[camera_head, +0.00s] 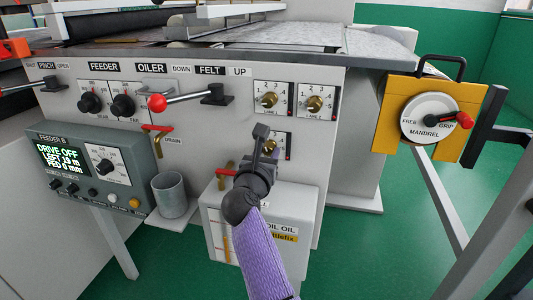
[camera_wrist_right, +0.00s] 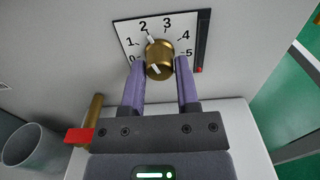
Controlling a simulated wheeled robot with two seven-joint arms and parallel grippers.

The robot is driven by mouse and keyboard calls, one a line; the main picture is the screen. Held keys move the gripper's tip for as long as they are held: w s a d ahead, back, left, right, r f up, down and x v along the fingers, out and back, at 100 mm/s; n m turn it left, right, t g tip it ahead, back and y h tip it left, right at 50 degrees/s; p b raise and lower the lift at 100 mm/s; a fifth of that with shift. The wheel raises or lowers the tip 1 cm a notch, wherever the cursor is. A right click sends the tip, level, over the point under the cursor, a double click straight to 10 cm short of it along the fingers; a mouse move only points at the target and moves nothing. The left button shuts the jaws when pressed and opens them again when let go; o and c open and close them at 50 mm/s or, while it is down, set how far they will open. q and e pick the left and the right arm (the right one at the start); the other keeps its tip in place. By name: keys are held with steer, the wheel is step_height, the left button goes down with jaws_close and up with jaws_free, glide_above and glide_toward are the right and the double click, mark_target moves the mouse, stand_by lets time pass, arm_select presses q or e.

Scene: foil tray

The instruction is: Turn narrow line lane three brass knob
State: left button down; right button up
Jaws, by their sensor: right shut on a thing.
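The lane three brass knob (camera_wrist_right: 160,62) stands on a white dial plate (camera_wrist_right: 190,25) marked 0 to 5. A white mark beside the knob points between 2 and 3, closer to 2. My right gripper (camera_wrist_right: 160,75) is shut on the knob, with one purple finger on each side. In the head view my right gripper (camera_head: 265,143) covers most of this knob, and a strip of its plate (camera_head: 284,147) shows at the right. My left gripper is not in view.
Two similar brass knobs, lane 1 (camera_head: 268,99) and lane 2 (camera_head: 314,103), sit just above. A red drain handle (camera_head: 158,128), a grey cup (camera_head: 170,194) and a white oil box (camera_head: 304,205) are near. A yellow mandrel panel (camera_head: 390,118) stands at the right.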

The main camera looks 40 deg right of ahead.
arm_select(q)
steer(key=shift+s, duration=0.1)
arm_select(e)
jaws_close()
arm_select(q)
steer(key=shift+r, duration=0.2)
arm_select(e)
steer(key=shift+r, duration=0.1)
steer(key=shift+p, duration=0.4)
steer(key=n+p, duration=0.3)
steer(key=shift+r, duration=0.2)
steer(key=n+p, duration=0.2)
steer(key=n, duration=0.1)
steer(key=n+p, duration=0.3)
steer(key=n, duration=0.2)
steer(key=shift+n, duration=0.3)
steer(key=shift+f+n+p, duration=0.1)
steer(key=shift+n+p, duration=0.65)
steer(key=shift+n, duration=0.35)
arm_select(q)
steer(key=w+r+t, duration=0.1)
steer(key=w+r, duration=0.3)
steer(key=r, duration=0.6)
steer(key=shift+p, duration=0.4)
arm_select(e)
steer(key=shift+n, duration=1)
